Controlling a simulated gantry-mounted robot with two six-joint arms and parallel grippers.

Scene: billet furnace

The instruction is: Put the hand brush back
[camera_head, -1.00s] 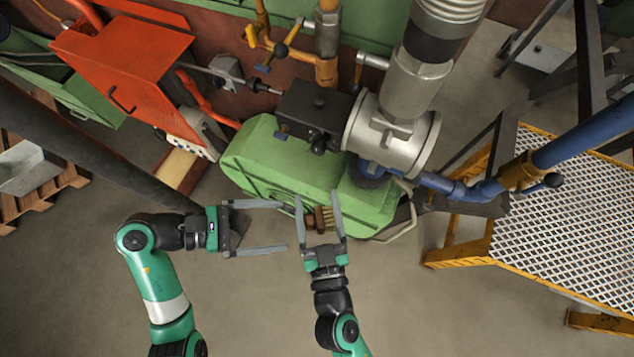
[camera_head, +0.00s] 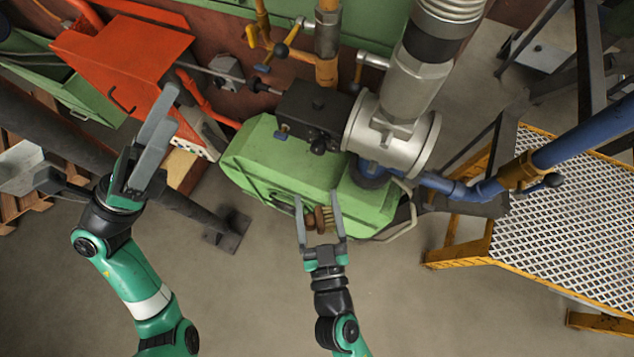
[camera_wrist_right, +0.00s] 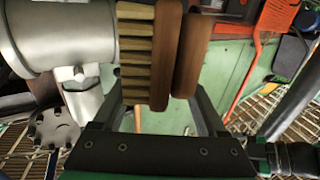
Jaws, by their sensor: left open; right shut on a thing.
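The hand brush (camera_head: 320,219) has brown wood and pale bristles. It shows small between the fingers of my right gripper (camera_head: 320,200), in front of the green machine housing (camera_head: 285,165). In the right wrist view the brush (camera_wrist_right: 165,60) is large, with its bristles to the left and a second brown wooden part beside it on the right. My right gripper is shut on the brush; the exact finger contact is hard to see. My left gripper (camera_head: 168,108) is open and empty, in front of the orange-red cabinet (camera_head: 125,65) at upper left, far from the brush.
A grey cylindrical burner body (camera_head: 390,130) and pipe stand above the green housing. A blue pipe (camera_head: 585,135) and a yellow-edged grating platform (camera_head: 570,215) are at right. A dark sloping post with a foot plate (camera_head: 228,232) stands at left. The floor at lower middle is clear.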

